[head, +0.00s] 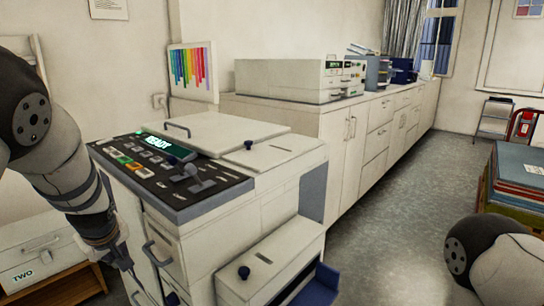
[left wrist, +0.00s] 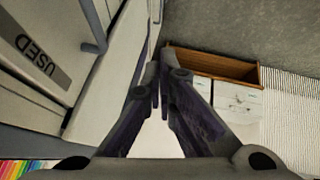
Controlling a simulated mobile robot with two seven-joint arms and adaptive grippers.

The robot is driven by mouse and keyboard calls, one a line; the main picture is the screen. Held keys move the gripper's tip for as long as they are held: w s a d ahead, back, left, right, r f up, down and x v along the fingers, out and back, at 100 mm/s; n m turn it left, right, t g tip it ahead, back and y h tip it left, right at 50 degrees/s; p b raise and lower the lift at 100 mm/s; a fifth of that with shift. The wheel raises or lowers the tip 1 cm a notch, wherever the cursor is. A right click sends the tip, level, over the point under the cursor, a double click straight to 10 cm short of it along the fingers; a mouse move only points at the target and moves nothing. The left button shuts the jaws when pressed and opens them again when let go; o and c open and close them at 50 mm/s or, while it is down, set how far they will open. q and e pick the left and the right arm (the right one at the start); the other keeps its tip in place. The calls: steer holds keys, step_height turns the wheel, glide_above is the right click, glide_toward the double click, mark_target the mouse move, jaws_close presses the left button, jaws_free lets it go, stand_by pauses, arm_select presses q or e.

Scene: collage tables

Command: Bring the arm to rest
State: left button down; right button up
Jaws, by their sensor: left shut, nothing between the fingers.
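My left arm comes in from the left and hangs down beside the white machine (head: 258,205) with its dark control panel. My left gripper (head: 127,264) points down at the machine's left front corner. In the left wrist view the fingers of the left gripper (left wrist: 157,88) meet at their tips, shut with nothing between them.
A drawer unit marked TWO (head: 35,255) stands on a wooden stand (head: 60,290) at the lower left, close to my left gripper. Long white cabinets (head: 375,130) run along the wall. Stacked boards (head: 518,175) are at the right. The grey floor (head: 400,200) between is clear.

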arm_select(q)
steer(key=s+d+f+m+g+h, duration=0.1)
steer(key=s+d+f+m+g, duration=0.3)
steer(key=s+f, duration=1.45)
steer(key=s+d+f+m+g+h, duration=0.1)
steer(key=s+d+m, duration=0.2)
steer(key=s, duration=0.9)
steer(key=s+d+f+m+g+h, duration=0.1)
steer(key=s+d+m, duration=0.2)
steer(key=s, duration=1)
steer(key=d, duration=0.3)
steer(key=shift+d+f+m+g+h, duration=0.2)
steer(key=shift+d+m+g+h, duration=0.1)
steer(key=shift+m+g, duration=0.1)
steer(key=shift+s, duration=0.1)
